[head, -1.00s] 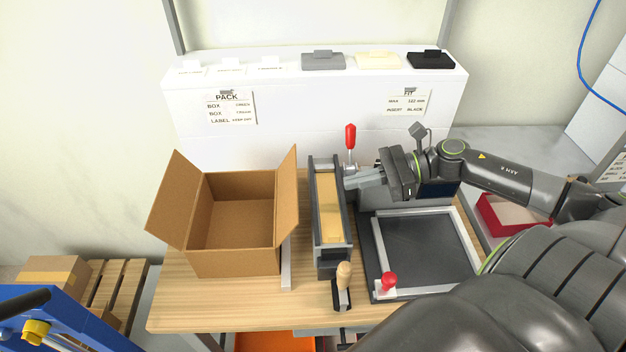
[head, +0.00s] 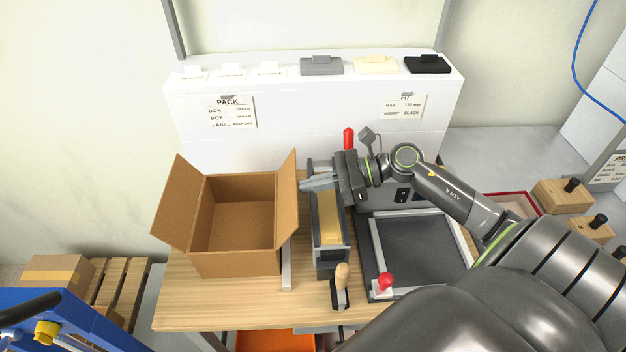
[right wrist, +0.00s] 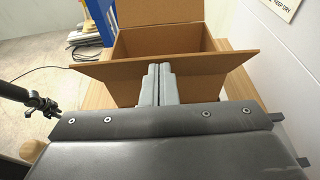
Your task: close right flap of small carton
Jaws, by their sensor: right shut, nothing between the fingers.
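The small carton (head: 237,268) stands on the wooden table, open at the top and empty inside as far as I see. Its left flap (head: 178,202) leans outward, and its right flap (head: 287,200) stands up, tilted slightly outward. My right gripper (head: 303,186) is shut and empty, just right of the right flap, pointing at its outer face. In the right wrist view the shut fingers (right wrist: 157,84) reach up to the right flap (right wrist: 105,74); I cannot tell whether they touch it. My left gripper is not in view.
A narrow fixture with a tan strip (head: 329,218) stands right of the carton, below my right gripper. A red-knobbed lever (head: 348,139) rises behind it. A dark framed plate (head: 425,250) lies further right. A white ledge (head: 310,92) closes off the back.

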